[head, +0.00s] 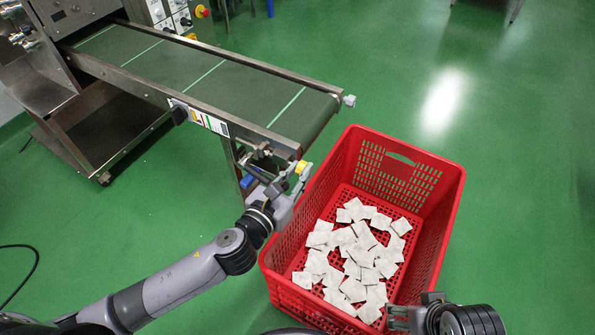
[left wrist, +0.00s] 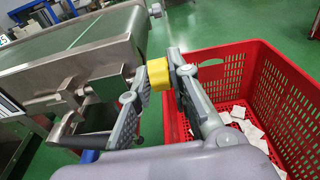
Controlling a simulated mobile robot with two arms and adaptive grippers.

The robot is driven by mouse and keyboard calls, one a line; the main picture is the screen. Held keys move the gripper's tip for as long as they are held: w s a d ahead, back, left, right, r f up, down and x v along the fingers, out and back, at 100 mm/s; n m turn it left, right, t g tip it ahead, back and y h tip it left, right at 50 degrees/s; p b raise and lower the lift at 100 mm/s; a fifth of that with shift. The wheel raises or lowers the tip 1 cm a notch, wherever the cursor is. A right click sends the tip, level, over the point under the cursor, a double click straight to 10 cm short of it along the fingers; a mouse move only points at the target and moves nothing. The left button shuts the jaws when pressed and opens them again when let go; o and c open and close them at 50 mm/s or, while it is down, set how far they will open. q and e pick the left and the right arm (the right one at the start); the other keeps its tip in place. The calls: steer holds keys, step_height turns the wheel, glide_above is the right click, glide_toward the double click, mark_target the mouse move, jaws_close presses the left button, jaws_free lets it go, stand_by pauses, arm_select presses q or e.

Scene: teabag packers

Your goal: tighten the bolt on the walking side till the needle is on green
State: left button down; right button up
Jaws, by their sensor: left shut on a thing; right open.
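The conveyor (head: 240,85) has a green belt and a steel frame. The yellow bolt head (head: 302,168) sits at its near end corner, on the side facing me. My left gripper (head: 295,178) is shut on the yellow bolt head, which also shows between its fingers in the left wrist view (left wrist: 158,74). A coloured label strip (head: 207,122) is on the near side rail; I cannot make out a needle on it. A grey bolt head (head: 349,100) is at the far end corner. My right gripper (head: 412,312) is open beside the red crate's near right corner.
A red crate (head: 440,205) holding several white teabags (head: 360,250) stands on the floor close to the conveyor's end. The packing machine (head: 70,15) is at the upper left. Green floor (head: 520,140) is clear to the right.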

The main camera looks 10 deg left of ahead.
arm_select(q)
steer(key=c, duration=1.5)
jaws_free()
steer(key=shift+s, duration=0.1)
steer(key=v, duration=1.1)
steer(key=shift+s+a, duration=0.2)
steer(key=shift+s, duration=0.15)
